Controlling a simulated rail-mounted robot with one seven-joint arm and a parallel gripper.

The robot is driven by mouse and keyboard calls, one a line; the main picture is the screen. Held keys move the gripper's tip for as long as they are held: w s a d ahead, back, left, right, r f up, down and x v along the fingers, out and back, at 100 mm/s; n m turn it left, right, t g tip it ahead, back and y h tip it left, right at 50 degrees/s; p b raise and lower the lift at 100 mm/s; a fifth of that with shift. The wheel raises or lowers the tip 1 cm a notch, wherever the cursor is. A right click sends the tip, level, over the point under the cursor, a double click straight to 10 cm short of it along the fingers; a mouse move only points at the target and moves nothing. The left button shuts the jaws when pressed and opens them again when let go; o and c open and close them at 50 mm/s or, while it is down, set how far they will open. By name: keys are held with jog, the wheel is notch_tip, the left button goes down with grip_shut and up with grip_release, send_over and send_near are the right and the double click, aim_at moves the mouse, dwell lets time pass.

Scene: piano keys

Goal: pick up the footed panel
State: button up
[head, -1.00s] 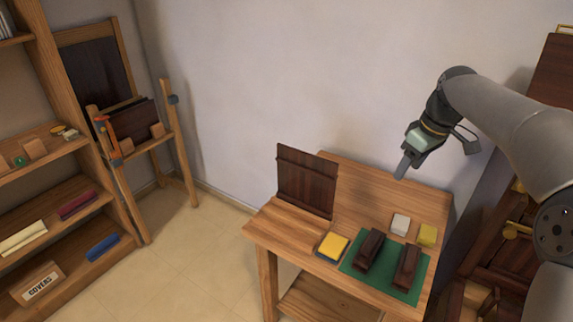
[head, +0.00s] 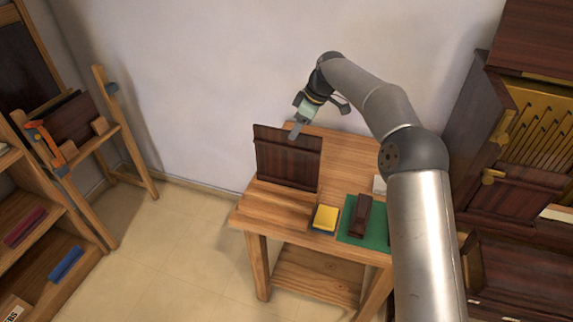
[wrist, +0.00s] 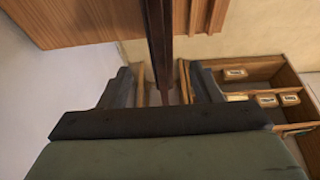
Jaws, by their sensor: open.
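The footed panel is taken to be the dark brown wooden panel (head: 287,160) standing upright on the left part of the wooden table. Its foot is hard to make out. My gripper (head: 295,133) is at the panel's top edge in the head view. In the wrist view the panel (wrist: 159,35) shows nearly edge-on as a narrow dark strip. It lines up with the gap between the fingers of my open gripper (wrist: 163,88). I cannot tell whether the fingers reach down past its top edge. No contact is visible.
The wooden table (head: 345,150) carries a yellow-topped block (head: 325,217) and a green mat (head: 375,236) with a dark block (head: 361,215). A piano-like cabinet (head: 535,120) stands at right. A wooden rack (head: 115,130) and shelves stand at left. The table's back middle is clear.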

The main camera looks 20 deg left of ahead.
aim_at(285, 143)
jog(key=shift+x, duration=0.75)
jog(key=p+x, duration=0.1)
jog(key=x, duration=0.1)
jog(key=a+p+x, duration=0.1)
jog(key=x, duration=0.2)
jog(key=shift+s+r, duration=0.15)
jog(key=shift+r, duration=0.1)
jog(key=shift+a+f, duration=0.1)
jog(key=shift+f, duration=0.15)
jog(key=shift+f, duration=0.25)
jog(key=shift+c, duration=0.4)
grip_shut()
